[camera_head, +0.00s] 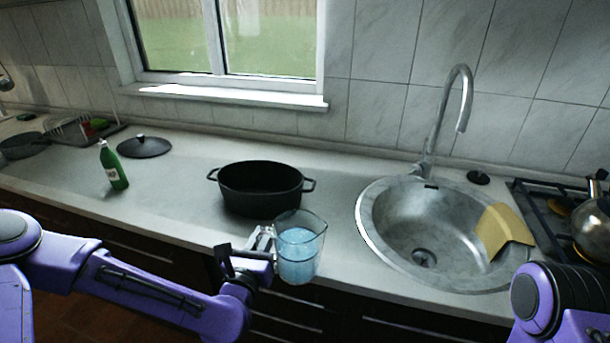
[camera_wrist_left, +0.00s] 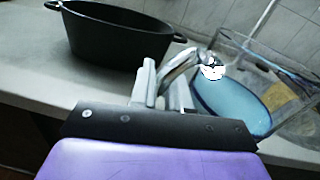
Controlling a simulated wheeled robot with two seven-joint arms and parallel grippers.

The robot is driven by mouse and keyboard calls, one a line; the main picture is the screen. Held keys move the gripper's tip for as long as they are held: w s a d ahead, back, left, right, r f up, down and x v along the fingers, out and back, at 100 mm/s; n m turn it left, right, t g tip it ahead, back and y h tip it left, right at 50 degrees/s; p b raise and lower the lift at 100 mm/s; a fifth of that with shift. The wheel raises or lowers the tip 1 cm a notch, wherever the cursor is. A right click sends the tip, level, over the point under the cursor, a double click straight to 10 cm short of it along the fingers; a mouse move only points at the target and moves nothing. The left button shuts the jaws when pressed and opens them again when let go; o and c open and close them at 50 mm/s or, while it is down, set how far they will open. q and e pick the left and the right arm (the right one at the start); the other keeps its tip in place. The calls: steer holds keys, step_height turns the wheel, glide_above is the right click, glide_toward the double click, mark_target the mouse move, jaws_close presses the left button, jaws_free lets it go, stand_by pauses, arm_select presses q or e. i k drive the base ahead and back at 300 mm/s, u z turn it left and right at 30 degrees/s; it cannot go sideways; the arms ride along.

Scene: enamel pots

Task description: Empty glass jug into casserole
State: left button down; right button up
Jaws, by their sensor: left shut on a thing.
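The glass jug (camera_head: 299,250) is clear and part filled with blue liquid (camera_head: 298,256). It looks upright, in front of the counter's front edge. My left gripper (camera_head: 262,240) is shut on the jug at its left side. In the left wrist view the gripper (camera_wrist_left: 180,88) closes on the jug's metallic-looking handle (camera_wrist_left: 182,66), and the jug (camera_wrist_left: 285,90) is at the right. The black oval casserole (camera_head: 258,190) stands open on the counter, behind and left of the jug. It also shows in the left wrist view (camera_wrist_left: 115,38). Its inside bottom is hidden. My right gripper is out of view.
A round steel sink (camera_head: 375,230) with a tall faucet (camera_head: 437,125) and a yellow cloth (camera_head: 503,230) is at the right. A green bottle (camera_head: 113,167) and a black lid (camera_head: 145,146) stand left of the casserole. A kettle (camera_head: 594,225) sits on the hob at far right.

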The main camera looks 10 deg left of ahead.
mark_target(258, 189)
steer(key=z, duration=3.2)
steer(key=k, duration=2.05)
steer(key=u, duration=1.9)
